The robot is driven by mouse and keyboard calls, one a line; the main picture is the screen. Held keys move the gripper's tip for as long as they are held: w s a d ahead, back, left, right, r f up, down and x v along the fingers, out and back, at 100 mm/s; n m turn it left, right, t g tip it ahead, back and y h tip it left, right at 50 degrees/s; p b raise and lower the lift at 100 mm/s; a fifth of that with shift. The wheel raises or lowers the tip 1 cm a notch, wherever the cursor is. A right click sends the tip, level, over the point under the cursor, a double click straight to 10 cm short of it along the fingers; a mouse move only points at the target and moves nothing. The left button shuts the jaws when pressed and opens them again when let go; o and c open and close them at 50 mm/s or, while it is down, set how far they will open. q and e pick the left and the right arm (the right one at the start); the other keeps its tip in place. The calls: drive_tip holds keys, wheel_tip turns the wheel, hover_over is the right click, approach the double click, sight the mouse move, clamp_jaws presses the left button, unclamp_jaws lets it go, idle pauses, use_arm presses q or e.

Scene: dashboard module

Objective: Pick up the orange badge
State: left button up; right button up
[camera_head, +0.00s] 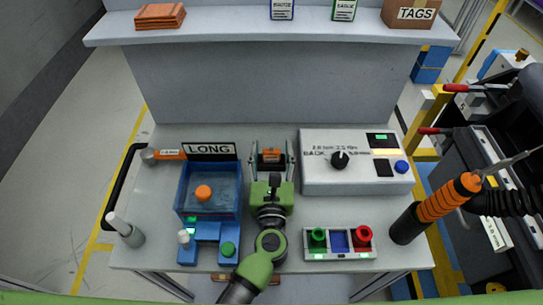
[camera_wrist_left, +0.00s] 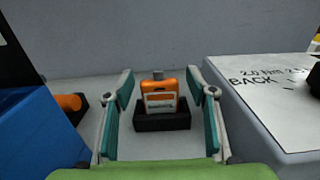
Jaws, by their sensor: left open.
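The orange badge (camera_wrist_left: 160,98) has a white label and a grey clip on top. It stands upright in a small black holder (camera_wrist_left: 162,122) on the grey table. It also shows in the head view (camera_head: 271,155), at the back middle of the table. My left gripper (camera_head: 271,148) is open. In the left wrist view its fingers (camera_wrist_left: 160,85) show on the left and right of the badge, with gaps on both sides. How far the fingertips are from the badge in depth is hard to tell. My right gripper is not in view.
A blue fixture (camera_head: 182,190) with a LONG sign stands left of my gripper. A white control box (camera_head: 320,178) with a black knob is close on the right. A tray of coloured buttons (camera_head: 340,256) lies at front right. A shelf (camera_head: 225,25) runs above the back.

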sight(271, 151)
use_arm(q)
drive_tip(key=c, duration=1.1)
drive_tip(key=shift+r+p, duration=0.7)
drive_tip(key=shift+r, duration=0.15)
drive_tip(key=shift+s+r+p, duration=0.25)
drive_tip(key=shift+r+p, duration=0.8)
drive_tip(key=shift+r, duration=0.2)
drive_tip(key=s+a+r+p, duration=0.1)
drive_tip(key=s+r+p, duration=0.1)
drive_tip(key=s+r, duration=0.1)
drive_tip(key=s+a+r+p, duration=0.2)
drive_tip(key=s, duration=0.3)
drive_tip(key=s+a+r+p, duration=0.1)
drive_tip(key=s+r+p, duration=0.1)
drive_tip(key=s, duration=0.3)
drive_tip(key=shift+a+r, duration=0.25)
drive_tip(key=shift+r, duration=0.6)
